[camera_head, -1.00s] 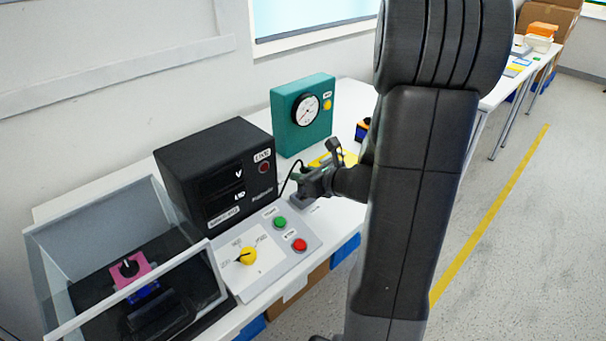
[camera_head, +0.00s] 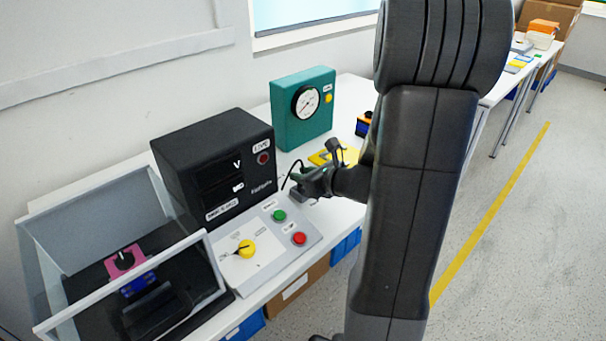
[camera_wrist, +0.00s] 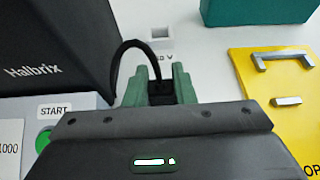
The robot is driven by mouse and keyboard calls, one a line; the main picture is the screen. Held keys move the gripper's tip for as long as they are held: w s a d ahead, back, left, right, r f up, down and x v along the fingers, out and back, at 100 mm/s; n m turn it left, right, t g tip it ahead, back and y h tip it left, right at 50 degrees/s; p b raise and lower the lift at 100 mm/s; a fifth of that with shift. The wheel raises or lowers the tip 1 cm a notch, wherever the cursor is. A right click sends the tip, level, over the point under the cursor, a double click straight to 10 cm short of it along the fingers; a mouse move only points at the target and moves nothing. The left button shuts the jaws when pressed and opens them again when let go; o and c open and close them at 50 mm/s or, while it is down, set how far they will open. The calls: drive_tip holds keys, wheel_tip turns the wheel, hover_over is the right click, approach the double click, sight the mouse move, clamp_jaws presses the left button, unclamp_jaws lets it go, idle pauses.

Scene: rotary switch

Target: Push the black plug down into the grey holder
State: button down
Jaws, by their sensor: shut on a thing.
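My gripper (camera_wrist: 158,88) is shut on the black plug (camera_wrist: 160,93), which sits between its two green fingers in the wrist view. A black cable (camera_wrist: 128,45) loops up from the plug and off to the left. The grey holder (camera_wrist: 154,41) is a small light block with a dark square opening, just beyond the fingertips in the wrist view. The plug appears apart from the opening; its lower end is hidden. In the head view my gripper (camera_head: 298,184) is low over the table beside the black meter box, with the plug too small to make out.
The black meter box (camera_head: 200,150) and grey control panel (camera_head: 270,235), with a yellow knob and green and red buttons, stand left of my gripper. A teal gauge box (camera_head: 295,125) is behind. A yellow plate with handle (camera_wrist: 275,90) lies to the right.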

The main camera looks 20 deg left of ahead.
drive_tip(key=shift+f+b, duration=0.3)
drive_tip(key=shift+f, duration=0.1)
drive_tip(key=c, duration=1.1)
unclamp_jaws()
drive_tip(key=p+v, duration=0.1)
drive_tip(key=v, duration=1.2)
drive_tip(key=shift+d+r+p, duration=0.25)
drive_tip(key=shift+d+p, duration=0.1)
drive_tip(key=shift+p, duration=0.05)
drive_tip(key=b+x, duration=0.1)
drive_tip(key=x, duration=1.2)
drive_tip(key=shift+a+f+b, duration=0.3)
drive_tip(key=shift+a+b, duration=0.05)
drive_tip(key=shift+b, duration=0.05)
drive_tip(key=shift+r, duration=0.25)
